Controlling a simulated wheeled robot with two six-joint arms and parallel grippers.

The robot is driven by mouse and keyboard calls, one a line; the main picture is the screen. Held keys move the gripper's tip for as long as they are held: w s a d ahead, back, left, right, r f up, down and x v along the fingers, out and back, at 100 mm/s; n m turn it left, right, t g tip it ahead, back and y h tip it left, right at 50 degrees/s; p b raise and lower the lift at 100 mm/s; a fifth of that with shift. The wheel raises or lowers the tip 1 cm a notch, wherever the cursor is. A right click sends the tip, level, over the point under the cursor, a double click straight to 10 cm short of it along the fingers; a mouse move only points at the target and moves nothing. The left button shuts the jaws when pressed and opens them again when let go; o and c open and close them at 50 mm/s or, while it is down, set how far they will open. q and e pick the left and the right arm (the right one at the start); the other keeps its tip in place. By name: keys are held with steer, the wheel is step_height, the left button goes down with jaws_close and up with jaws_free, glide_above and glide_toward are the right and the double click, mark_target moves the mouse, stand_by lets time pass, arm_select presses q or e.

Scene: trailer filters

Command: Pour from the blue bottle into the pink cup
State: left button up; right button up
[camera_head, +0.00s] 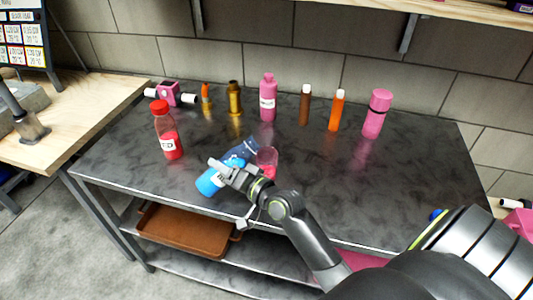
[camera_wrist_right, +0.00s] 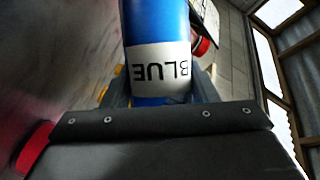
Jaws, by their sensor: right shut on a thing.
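The blue bottle (camera_head: 208,184) is held by my right gripper (camera_head: 228,170) over the front middle of the dark table. It is strongly tilted, running from lower left to upper right in the head view. In the right wrist view the blue bottle (camera_wrist_right: 158,22) stands between the fingers, its white BLUE label upside down. The small pink cup (camera_head: 267,157) is on the table, just right of the bottle's upper right end. My arm partly covers the cup's lower part. I cannot tell whether bottle and cup touch or whether liquid flows. My left gripper is not in view.
A red bottle (camera_head: 167,135) stands at the left. Along the back are a pink device (camera_head: 170,92), brass items (camera_head: 235,98), a pink bottle (camera_head: 268,98), a brown bottle (camera_head: 305,105), an orange bottle (camera_head: 336,111) and a pink flask (camera_head: 377,114). The table's right side is clear.

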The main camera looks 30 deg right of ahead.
mark_target(224, 160)
steer(key=shift+a+r+m+y, duration=0.2)
steer(key=shift+r+m+y, duration=0.1)
steer(key=shift+r+m, duration=0.25)
stand_by(0.7)
steer(key=shift+a+m+t+b, duration=0.15)
steer(key=shift+m+t+b, duration=0.35)
steer(key=shift+m+b, duration=0.35)
stand_by(1.1)
steer(key=shift+d+r+m+t+p, duration=0.2)
steer(key=shift+r+m, duration=0.15)
steer(key=shift+r, duration=0.1)
steer(key=shift+d+r+m+t+p, duration=0.15)
steer(key=shift+r+m+t+p, duration=0.05)
steer(key=shift+r+m, duration=0.2)
stand_by(1.0)
steer(key=shift+r+m+p, duration=0.3)
steer(key=shift+r+m, duration=0.35)
stand_by(2.1)
